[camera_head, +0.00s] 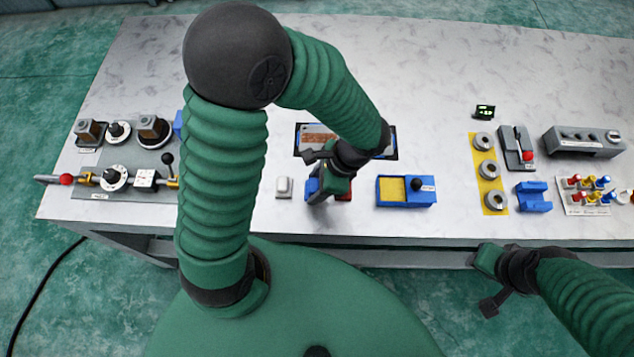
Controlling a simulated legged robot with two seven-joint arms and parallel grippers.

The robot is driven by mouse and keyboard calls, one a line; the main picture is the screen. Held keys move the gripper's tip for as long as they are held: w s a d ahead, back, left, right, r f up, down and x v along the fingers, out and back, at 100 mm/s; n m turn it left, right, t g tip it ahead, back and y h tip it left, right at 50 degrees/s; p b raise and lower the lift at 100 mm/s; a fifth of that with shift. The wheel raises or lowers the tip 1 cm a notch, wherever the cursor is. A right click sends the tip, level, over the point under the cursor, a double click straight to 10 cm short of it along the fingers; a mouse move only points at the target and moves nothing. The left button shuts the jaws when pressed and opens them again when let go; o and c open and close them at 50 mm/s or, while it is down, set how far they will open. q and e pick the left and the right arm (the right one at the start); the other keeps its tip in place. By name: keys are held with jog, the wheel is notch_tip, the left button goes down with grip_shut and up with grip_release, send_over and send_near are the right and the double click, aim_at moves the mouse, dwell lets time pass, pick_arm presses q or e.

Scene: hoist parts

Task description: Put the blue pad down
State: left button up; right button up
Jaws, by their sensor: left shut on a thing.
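My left gripper (326,176) reaches down over the middle of the table, near its front edge. It is shut on the blue pad (313,187), which is mostly hidden by the fingers. A red piece (346,195) shows just right of the fingers. I cannot tell whether the pad touches the table. My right gripper (484,282) is open and empty, in front of the table's front edge and below its top.
A dark-framed panel (308,133) lies behind the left gripper. A white button box (283,187) is to its left; a blue box with a yellow face and black knob (392,191) is to its right. Rings on a yellow strip (477,153) and switches stand right. Dials stand left.

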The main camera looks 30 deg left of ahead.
aim_at(316, 186)
pick_arm(q)
jog(key=f, duration=0.1)
jog(key=w+a+f+b, duration=0.1)
jog(key=f, duration=0.1)
jog(key=shift+w, duration=0.15)
jog(key=shift+w+f, duration=0.1)
jog(key=shift+f, duration=0.25)
jog(key=shift+f, duration=0.15)
jog(key=o, duration=1.2)
